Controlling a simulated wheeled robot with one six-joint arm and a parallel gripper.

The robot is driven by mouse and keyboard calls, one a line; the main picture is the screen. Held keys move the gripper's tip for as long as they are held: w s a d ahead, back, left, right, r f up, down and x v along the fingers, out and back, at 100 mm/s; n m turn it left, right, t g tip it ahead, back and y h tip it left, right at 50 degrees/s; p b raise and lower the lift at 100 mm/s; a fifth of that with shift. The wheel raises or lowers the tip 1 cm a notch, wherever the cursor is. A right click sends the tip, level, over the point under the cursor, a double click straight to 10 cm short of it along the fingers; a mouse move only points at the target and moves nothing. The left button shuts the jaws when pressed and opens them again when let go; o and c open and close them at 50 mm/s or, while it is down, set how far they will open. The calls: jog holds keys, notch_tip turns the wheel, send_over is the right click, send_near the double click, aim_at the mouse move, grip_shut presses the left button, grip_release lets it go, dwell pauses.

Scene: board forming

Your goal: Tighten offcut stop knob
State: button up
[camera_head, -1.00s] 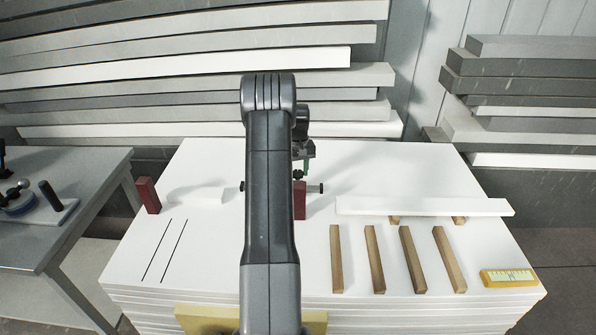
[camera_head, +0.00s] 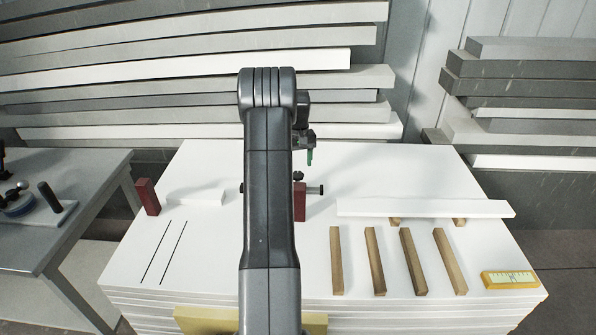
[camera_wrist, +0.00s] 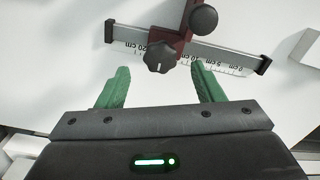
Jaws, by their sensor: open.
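In the wrist view, the offcut stop is a dark red block (camera_wrist: 180,36) on a ruled metal bar (camera_wrist: 222,63) with black end caps. A black lobed knob (camera_wrist: 159,56) sits at the bar and a round black knob (camera_wrist: 203,18) on the block; I cannot tell which is the stop's tightening knob. My gripper (camera_wrist: 161,82) is open and empty, its green fingers spread on the near side of the lobed knob, apart from it. In the head view, the red block (camera_head: 300,206) is partly hidden by my arm; one green fingertip (camera_head: 310,157) shows above it.
A white board stack carries another red block (camera_head: 147,197), a white strip (camera_head: 425,208), several wooden sticks (camera_head: 407,260) and a yellow gauge (camera_head: 510,279). A grey bench (camera_head: 70,170) stands left. Stacked slabs line the back.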

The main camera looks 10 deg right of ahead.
notch_tip(320, 180, up, 9)
dwell(0.3)
notch_tip(320, 180, down, 14)
jog(key=shift+r+p, duration=0.2)
jog(key=shift+p, duration=0.15)
dwell(0.4)
